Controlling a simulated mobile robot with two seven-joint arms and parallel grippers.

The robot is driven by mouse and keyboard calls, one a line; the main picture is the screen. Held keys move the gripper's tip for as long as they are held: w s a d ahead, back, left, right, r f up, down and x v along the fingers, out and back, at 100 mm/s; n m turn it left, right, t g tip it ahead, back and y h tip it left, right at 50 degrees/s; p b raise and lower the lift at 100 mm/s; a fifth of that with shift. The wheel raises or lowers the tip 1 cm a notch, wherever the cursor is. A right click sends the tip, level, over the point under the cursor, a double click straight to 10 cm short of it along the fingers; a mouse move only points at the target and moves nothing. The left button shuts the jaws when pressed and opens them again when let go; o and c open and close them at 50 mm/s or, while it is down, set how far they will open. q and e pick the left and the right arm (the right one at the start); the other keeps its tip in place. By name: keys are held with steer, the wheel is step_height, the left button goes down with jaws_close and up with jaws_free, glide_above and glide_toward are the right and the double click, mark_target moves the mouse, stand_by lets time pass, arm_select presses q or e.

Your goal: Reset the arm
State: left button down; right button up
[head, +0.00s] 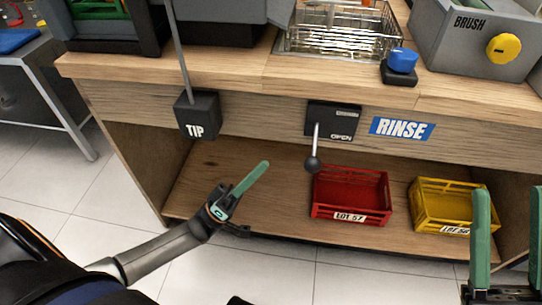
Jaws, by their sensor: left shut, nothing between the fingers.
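My left arm comes in from the lower left. Its gripper (264,165) is shut and empty, its green fingers together and pointing up and right in front of the bench's lower shelf. My right gripper (509,190) shows at the lower right edge with two green fingers upright and well apart. It is open, with nothing seen between the fingers. It is in front of the yellow crate's right side in the picture. The rest of my right arm is out of view.
A wooden bench (255,108) carries a black TIP box (198,115) with a rod, a lever (313,163) under an OPEN panel, a blue knob (402,60) and a wire basket (340,32). A red crate (350,212) and a yellow crate (440,228) stand on its shelf.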

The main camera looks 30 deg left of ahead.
arm_select(q)
steer(key=shift+s+a+f, duration=0.2)
steer(key=shift+f, duration=0.05)
arm_select(e)
steer(key=shift+f, duration=0.1)
steer(key=shift+a+f, duration=0.1)
steer(key=shift+a, duration=0.05)
